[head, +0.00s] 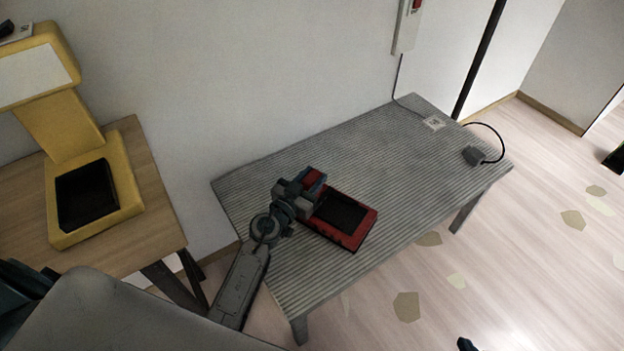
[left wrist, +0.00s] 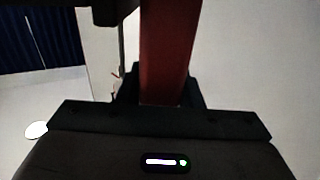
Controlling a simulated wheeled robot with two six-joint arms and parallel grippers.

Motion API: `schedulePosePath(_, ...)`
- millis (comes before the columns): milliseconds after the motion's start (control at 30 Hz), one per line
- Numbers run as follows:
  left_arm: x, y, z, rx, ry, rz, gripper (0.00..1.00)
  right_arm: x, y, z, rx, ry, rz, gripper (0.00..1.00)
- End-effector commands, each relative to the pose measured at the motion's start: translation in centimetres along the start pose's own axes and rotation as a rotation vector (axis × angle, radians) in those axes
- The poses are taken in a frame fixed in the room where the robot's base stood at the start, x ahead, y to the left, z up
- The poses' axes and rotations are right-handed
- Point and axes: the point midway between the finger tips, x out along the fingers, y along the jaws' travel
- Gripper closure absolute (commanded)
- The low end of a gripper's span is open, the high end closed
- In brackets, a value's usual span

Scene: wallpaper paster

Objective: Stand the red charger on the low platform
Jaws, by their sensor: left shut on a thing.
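The red charger (head: 342,212), with a dark pad on its base, is at the near left part of the grey striped low platform (head: 390,150). My left gripper (head: 303,188) is shut on the red upright part, and it hides much of that part. The base looks level. I cannot tell whether it touches the platform. In the left wrist view the charger's red upright (left wrist: 165,50) runs between the jaws. A small dark tip at the bottom edge, which looks like my right gripper (head: 466,344), is mostly out of frame.
A yellow charger of similar shape (head: 125,185) stands on a wooden table (head: 155,235) at the left. A grey plug-like block (head: 473,155) with a black cable lies at the platform's far right end. A white wall unit (head: 406,30) hangs behind. The platform's middle is clear.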

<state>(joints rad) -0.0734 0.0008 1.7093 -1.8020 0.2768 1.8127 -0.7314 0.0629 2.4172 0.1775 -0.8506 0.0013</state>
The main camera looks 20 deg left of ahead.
Motion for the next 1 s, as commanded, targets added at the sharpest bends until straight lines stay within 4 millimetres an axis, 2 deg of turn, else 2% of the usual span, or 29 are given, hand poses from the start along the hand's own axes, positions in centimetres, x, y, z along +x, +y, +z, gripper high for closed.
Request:
schedulePosePath(233,0.1,0.0,0.0,-0.002,0.004,0.000,1.00,0.1,0.0,0.0,0.001,0.005,-0.001,1.00)
schedulePosePath(267,0.0,0.0,0.2,0.000,0.000,0.000,0.64,0.0,0.0,0.0,0.002,0.008,-0.001,1.00)
schedulePosePath(367,0.0,0.0,0.2,0.000,0.000,0.000,0.46,0.0,0.0,0.0,0.002,0.007,-0.001,1.00)
schedulePosePath(733,-0.3,0.0,-0.1,0.000,-0.001,0.000,0.46,-0.1,0.0,0.1,0.000,-0.006,0.001,1.00)
schedulePosePath(867,-2.1,0.0,-0.1,0.000,-0.003,0.000,0.46,-0.3,0.1,-0.1,-0.010,-0.032,0.007,1.00)
schedulePosePath(1000,-5.2,0.0,-0.1,0.000,-0.003,0.001,0.46,-0.6,0.3,-0.4,-0.025,-0.060,0.016,1.00)
